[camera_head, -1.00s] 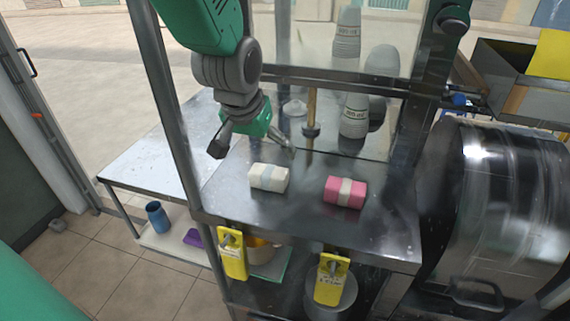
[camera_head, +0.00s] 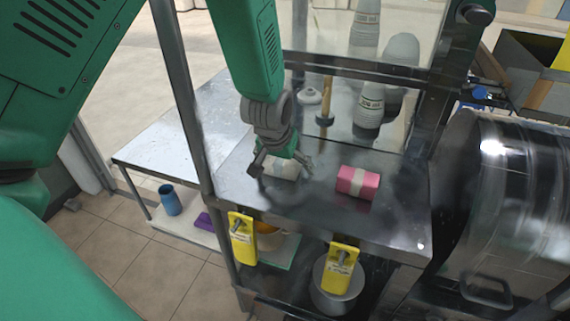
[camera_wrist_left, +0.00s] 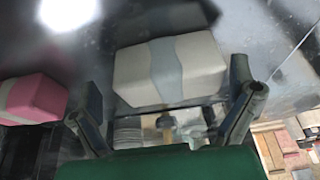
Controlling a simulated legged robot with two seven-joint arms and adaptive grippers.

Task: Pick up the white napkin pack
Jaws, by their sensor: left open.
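The white napkin pack (camera_head: 284,168) with a pale grey-blue band lies on the metal table, partly hidden behind my left gripper in the head view. My left gripper (camera_head: 281,172) is open, its fingers pointing down, one on each side of the pack. In the left wrist view, the pack (camera_wrist_left: 168,70) lies just ahead between the two open fingers (camera_wrist_left: 170,103). A gap shows between the right finger and the pack; I cannot tell whether the left finger touches it. My right gripper is not in view.
A pink pack (camera_head: 358,182) with a pale band lies to the right on the metal table (camera_head: 325,215). A wooden-handled tool (camera_head: 325,100) and a white bottle (camera_head: 369,105) stand behind. A metal post (camera_head: 182,100) rises at the left; a large steel drum (camera_head: 505,200) stands right.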

